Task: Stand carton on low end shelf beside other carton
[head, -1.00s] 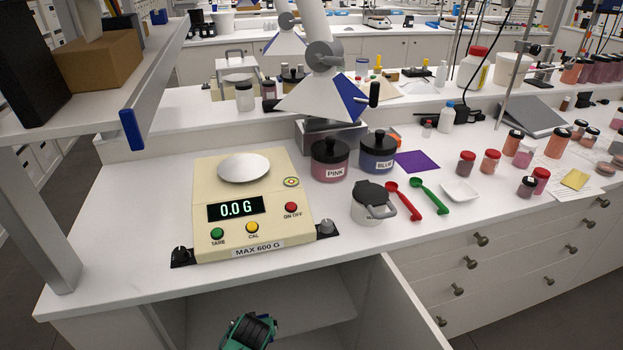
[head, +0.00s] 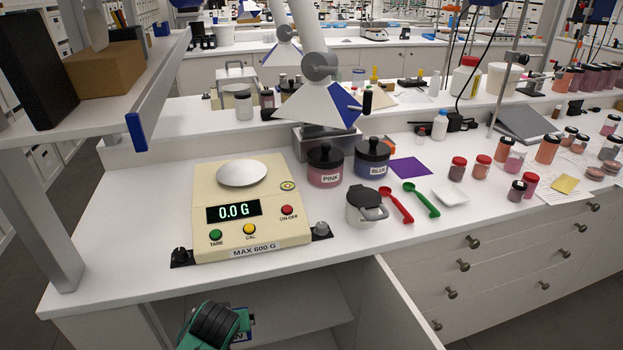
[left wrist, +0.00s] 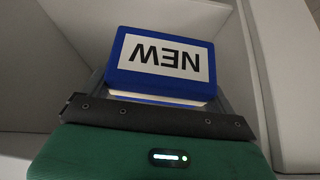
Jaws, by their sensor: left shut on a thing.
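My left gripper (head: 226,328) is at the bottom of the head view, in front of the open cabinet under the bench. In the left wrist view my left gripper (left wrist: 160,108) is shut on a blue carton (left wrist: 124,82) with a white label reading NEW, upside down in that view. A small part of this blue carton (head: 248,322) shows beside the gripper in the head view; the rest is hidden. A brown carton (head: 105,75) stands on the raised shelf (head: 90,116) at the upper left. My right gripper is out of view.
The cabinet's door (head: 398,305) stands open to the right, and its inner shelf (head: 300,310) looks bare. A dark upright box (head: 38,65) stands beside the brown carton. A cream scale (head: 240,215) and jars stand on the bench above.

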